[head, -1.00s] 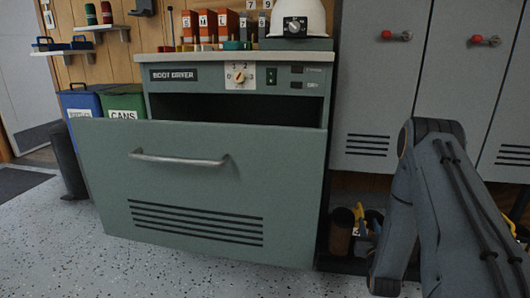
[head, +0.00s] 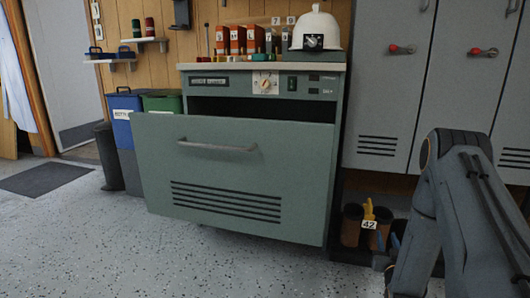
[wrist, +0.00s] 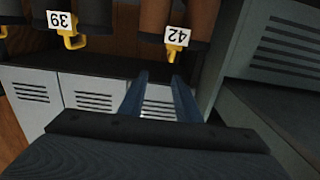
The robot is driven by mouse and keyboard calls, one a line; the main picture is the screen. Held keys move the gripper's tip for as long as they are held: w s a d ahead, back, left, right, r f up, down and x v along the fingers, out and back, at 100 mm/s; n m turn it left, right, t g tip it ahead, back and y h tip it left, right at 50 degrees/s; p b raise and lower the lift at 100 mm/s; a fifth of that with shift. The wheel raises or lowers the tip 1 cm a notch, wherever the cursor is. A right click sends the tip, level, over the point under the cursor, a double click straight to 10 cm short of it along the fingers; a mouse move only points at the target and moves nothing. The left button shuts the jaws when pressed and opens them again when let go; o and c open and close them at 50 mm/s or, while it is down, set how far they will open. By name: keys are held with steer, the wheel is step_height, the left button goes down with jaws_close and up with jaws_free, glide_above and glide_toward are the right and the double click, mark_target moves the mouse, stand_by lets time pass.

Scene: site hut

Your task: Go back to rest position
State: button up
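My gripper (wrist: 162,82) shows in the wrist view with its two blue fingers apart and nothing between them. Beyond the fingertips hangs a yellow tag marked 42 (wrist: 177,38), at a dark-trimmed brown boot (wrist: 166,14); the picture is upside down. Whether the fingers touch the tag cannot be told, but a gap seems to show. The 42 tag (head: 369,224) also shows there, by brown boots below the lockers.
The boot dryer (head: 235,225) has its front panel tilted out, leaving a dark opening above it. Grey lockers (head: 390,75) stand at the right. Blue (head: 124,128) and green bins stand left. A tag marked 39 (wrist: 61,20) hangs at another boot. The floor front left is clear.

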steer(key=s+a+r+n+g+y, duration=0.25)
steer(key=a+r+g, duration=0.45)
steer(key=a+r, duration=0.45)
steer(key=s+a+r+g+y, duration=0.1)
steer(key=s+a+r+g, duration=0.2)
steer(key=s, duration=0.6)
steer(key=s+a+g, duration=0.2)
steer(key=s+a, duration=0.3)
steer(key=s, duration=0.3)
steer(key=s+a+r+g+y, duration=0.1)
steer(key=s+a+r+g, duration=0.15)
steer(key=s+a, duration=0.45)
steer(key=s+a+r+n+g+y+p, duration=0.1)
steer(key=s+a+r+n+p, duration=0.25)
steer(key=s+a+r, duration=0.45)
steer(key=s+a+r+n+g+y+p, duration=0.15)
steer(key=s+a+r+n, duration=0.3)
steer(key=s+a, duration=0.7)
steer(key=d+r+m+h+p, duration=0.1)
steer(key=d+r+m+p, duration=0.2)
steer(key=d+r+p, duration=0.8)
steer(key=d+r+m+h+p, duration=0.1)
steer(key=d+r+m+p, duration=0.3)
steer(key=d+r+p, duration=0.6)
step_height(320, 180, up, 8)
steer(key=p, duration=1.7)
steer(key=shift+d, duration=0.35)
